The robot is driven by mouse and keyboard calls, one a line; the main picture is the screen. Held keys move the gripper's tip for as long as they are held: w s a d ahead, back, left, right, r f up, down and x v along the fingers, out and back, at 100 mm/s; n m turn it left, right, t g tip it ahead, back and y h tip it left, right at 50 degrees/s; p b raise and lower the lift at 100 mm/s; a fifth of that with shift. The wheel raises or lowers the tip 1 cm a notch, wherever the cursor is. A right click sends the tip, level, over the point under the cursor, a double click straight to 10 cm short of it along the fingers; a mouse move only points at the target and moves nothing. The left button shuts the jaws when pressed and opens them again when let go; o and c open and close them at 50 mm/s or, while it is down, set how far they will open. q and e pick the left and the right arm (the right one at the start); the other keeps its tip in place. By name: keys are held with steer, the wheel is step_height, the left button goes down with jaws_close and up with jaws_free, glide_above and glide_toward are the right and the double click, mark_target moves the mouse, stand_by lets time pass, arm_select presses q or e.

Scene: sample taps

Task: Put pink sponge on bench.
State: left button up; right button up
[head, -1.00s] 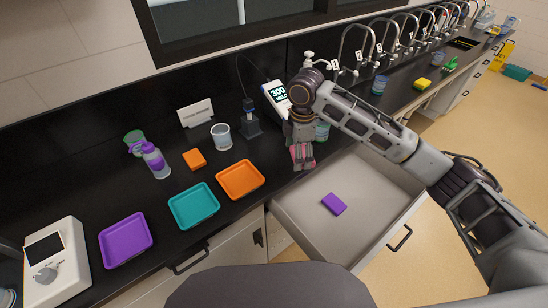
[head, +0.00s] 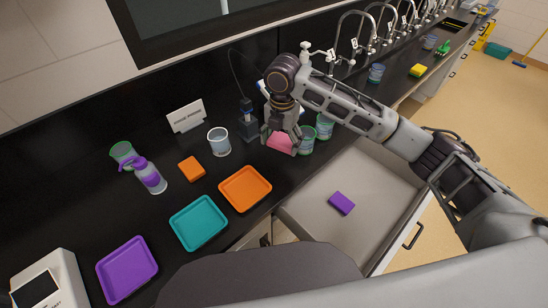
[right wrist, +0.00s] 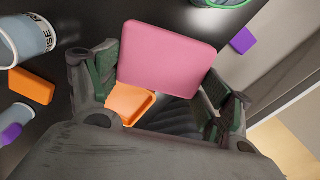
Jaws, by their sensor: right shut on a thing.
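The pink sponge (head: 281,143) is in my right gripper (head: 281,134), over the black bench (head: 240,270) near its front edge. In the right wrist view the pink sponge (right wrist: 168,54) shows its broad face between the two fingers of the right gripper (right wrist: 160,78), which is shut on it. I cannot tell whether the sponge touches the bench top. My left gripper is not in view.
An orange tray (head: 245,188), a teal tray (head: 198,222) and a purple tray (head: 127,270) line the front. Green-rimmed cups (head: 307,140) stand close right of the gripper. An open drawer (head: 375,215) holds a purple sponge (head: 341,203). An orange sponge (head: 191,168) lies left.

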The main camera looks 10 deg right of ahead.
steer(key=shift+w+a+n, duration=0.2)
steer(key=shift+w+n, duration=0.05)
steer(key=shift+n, duration=0.05)
steer(key=shift+s, duration=0.1)
glide_above(279, 166)
steer(key=shift+f, duration=2.45)
steer(key=shift+f, duration=0.1)
steer(key=shift+f+p, duration=0.4)
steer(key=shift+f, duration=2)
steer(key=shift+f, duration=0.1)
steer(key=o, duration=0.7)
steer(key=shift+o, duration=0.2)
